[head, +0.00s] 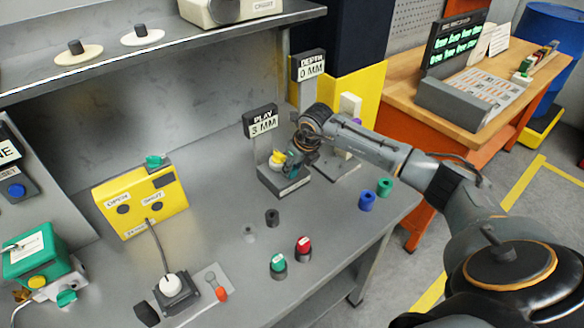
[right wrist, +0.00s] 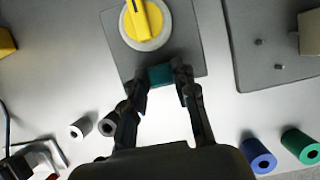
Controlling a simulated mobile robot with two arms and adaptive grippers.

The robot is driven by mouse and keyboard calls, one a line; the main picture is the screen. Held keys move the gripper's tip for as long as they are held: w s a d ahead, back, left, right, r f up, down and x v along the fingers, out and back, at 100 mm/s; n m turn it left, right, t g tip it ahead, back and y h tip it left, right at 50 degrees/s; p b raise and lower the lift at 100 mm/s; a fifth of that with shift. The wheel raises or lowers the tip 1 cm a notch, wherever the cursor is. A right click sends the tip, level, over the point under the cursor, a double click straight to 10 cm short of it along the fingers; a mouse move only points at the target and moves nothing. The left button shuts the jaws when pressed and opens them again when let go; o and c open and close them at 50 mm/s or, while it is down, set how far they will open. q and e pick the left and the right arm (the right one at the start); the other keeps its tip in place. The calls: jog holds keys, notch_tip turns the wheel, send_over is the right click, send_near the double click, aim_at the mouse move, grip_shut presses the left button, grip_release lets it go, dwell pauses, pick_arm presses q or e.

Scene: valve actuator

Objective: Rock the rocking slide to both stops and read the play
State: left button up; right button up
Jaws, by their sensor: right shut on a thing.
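The rocking slide, a teal block (right wrist: 160,74), sits at the front edge of a grey base plate (right wrist: 117,45) in the right wrist view. My right gripper (right wrist: 161,80) is shut on it, one finger on each side. In the head view my right gripper (head: 297,166) reaches down over the grey stand, covering most of the slide. A yellow pointer knob (right wrist: 146,18) on a pale disc is just beyond the slide. The sign above the stand (head: 261,121) reads PLAY 3 MM. My left gripper is not in view.
A DEPTH sign (head: 311,66) reading 0 MM stands behind. Blue (head: 367,201) and green (head: 384,187) cylinders stand right of the stand. Red (head: 303,246) and green (head: 278,264) capped pieces stand in front. A yellow box (head: 142,199) is at left.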

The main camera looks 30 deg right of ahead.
jog(key=shift+w+d+r, duration=0.1)
jog(key=shift+d, duration=0.45)
dwell(0.7)
jog(key=shift+b, duration=0.35)
jog(key=shift+a, duration=0.6)
dwell(0.7)
jog(key=o, duration=1.1)
jog(key=shift+r, duration=0.2)
jog(key=v, duration=1.1)
jog(key=shift+s+r, duration=0.2)
jog(key=shift+r, duration=0.05)
